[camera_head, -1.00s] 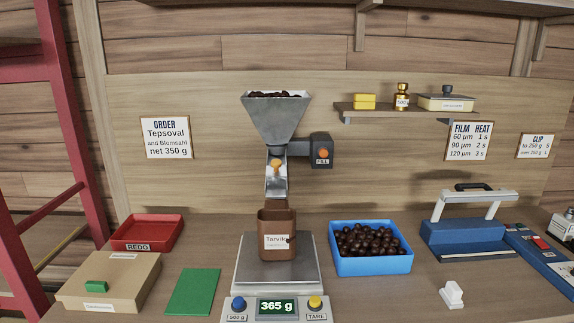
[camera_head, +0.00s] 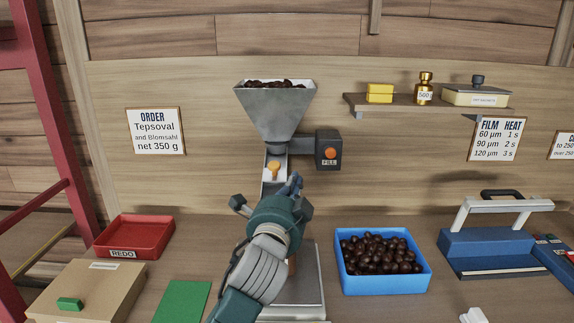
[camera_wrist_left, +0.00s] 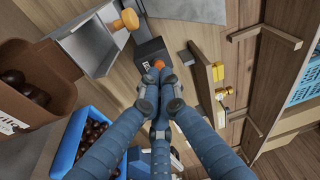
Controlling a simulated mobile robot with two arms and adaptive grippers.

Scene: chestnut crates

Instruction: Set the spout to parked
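The metal spout (camera_head: 268,187), with an orange knob (camera_head: 274,168), hangs below the hopper (camera_head: 275,112). In the left wrist view the spout (camera_wrist_left: 88,46) and its knob (camera_wrist_left: 129,19) are at upper left, the spout's mouth beside the open brown bag (camera_wrist_left: 50,62). My left gripper (camera_head: 291,186) is in front of the spout's lower right side and hides part of it. In the left wrist view its fingers (camera_wrist_left: 160,92) converge, tips close together, with nothing between them, just below the FILL box (camera_wrist_left: 150,55). They look apart from the knob. My right gripper is not in view.
The FILL box (camera_head: 329,150) with its orange button is right of the hopper. My arm hides the bag and much of the scale (camera_head: 312,285) in the head view. A blue crate of chestnuts (camera_head: 378,285) stands to the right, a red REDO tray (camera_head: 133,238) to the left.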

